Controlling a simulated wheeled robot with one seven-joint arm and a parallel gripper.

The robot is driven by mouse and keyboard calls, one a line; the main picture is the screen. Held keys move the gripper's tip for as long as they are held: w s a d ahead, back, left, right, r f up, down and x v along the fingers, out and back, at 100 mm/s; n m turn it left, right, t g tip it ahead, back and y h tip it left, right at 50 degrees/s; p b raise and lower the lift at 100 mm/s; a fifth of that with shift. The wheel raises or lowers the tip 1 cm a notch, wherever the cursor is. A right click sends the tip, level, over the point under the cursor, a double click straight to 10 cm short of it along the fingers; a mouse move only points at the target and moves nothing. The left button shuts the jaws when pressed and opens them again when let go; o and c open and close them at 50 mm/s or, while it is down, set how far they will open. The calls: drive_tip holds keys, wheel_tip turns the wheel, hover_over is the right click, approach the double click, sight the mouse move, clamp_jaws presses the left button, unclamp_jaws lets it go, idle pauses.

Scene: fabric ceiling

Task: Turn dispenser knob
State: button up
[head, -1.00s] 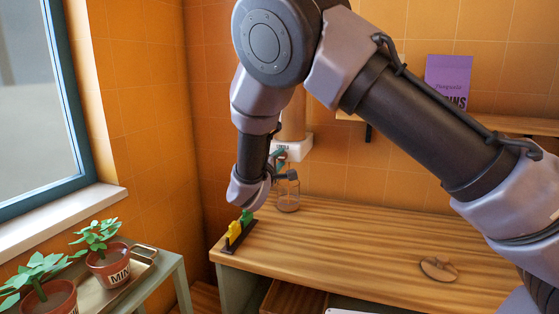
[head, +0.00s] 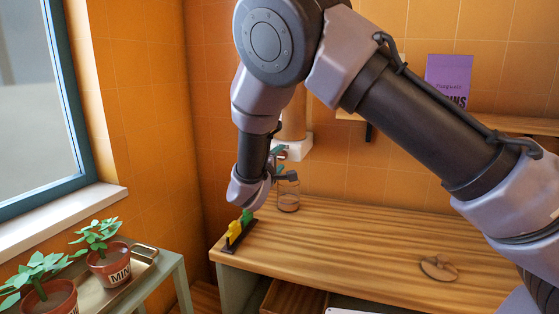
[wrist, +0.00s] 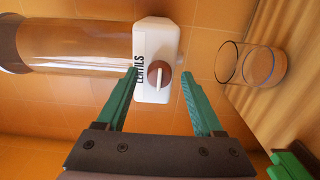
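The dispenser has a clear tube and a white base (wrist: 156,55) labelled LENTILS, mounted on the tiled wall. In the head view its base (head: 297,149) is partly hidden behind my gripper. The dispenser knob (wrist: 157,76) is round and brown with a white bar across it, on the face towards the wrist camera. My gripper (wrist: 157,73) is open, its two green fingers on either side of the knob with gaps showing. I cannot tell how far the fingertips reach past it. In the head view my gripper (head: 282,166) is small and partly covered by my wrist.
A glass (head: 289,196) stands on the wooden counter (head: 350,240) below the dispenser; this glass also shows in the wrist view (wrist: 250,64). A dark rack (head: 237,237) with yellow and green pieces sits at the counter's left corner. Potted plants (head: 108,264) stand lower left.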

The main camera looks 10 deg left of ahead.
drive_tip(key=s+a, duration=0.1)
drive_tip(key=s, duration=0.9)
drive_tip(key=shift+s+a, duration=0.25)
drive_tip(key=shift+s, duration=0.15)
idle(1.5)
drive_tip(key=w+n, duration=0.3)
drive_tip(key=n, duration=0.3)
drive_tip(key=w+d+n, duration=0.1)
drive_tip(key=w+n, duration=0.3)
drive_tip(key=n, duration=0.2)
drive_tip(key=w+n, duration=0.3)
drive_tip(key=n, duration=0.3)
drive_tip(key=shift+w+d, duration=0.15)
drive_tip(key=shift+w, duration=0.1)
clamp_jaws()
